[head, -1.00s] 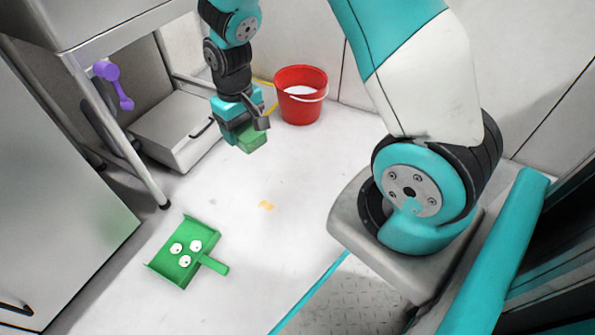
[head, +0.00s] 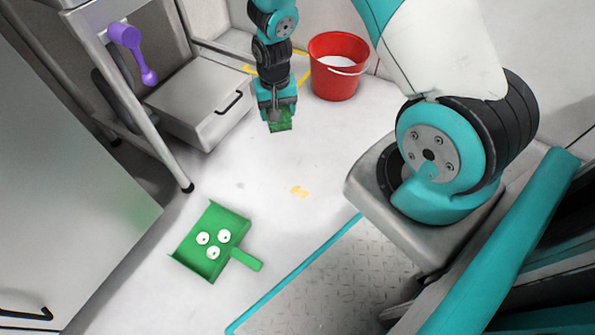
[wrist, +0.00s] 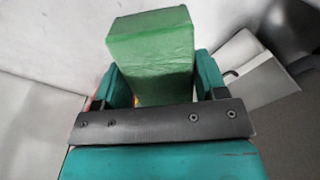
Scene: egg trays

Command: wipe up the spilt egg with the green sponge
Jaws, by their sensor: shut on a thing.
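The green sponge (head: 281,125) is held at the tip of my gripper (head: 278,112), which points down above the floor in front of the red bucket. In the wrist view the sponge (wrist: 152,55) sits between the two teal fingers of my gripper (wrist: 155,88), which is shut on it. The spilt egg (head: 299,191) is a small pale yellow-orange patch on the white floor. It lies below and slightly right of the sponge in the head view, with clear floor between them.
A green dustpan (head: 208,262) with several white round pieces lies on the floor at lower left. A red bucket (head: 338,75) stands behind, right of my gripper. A grey drawer box (head: 205,115), a table leg (head: 155,140) and a purple handled thing (head: 134,50) are at left.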

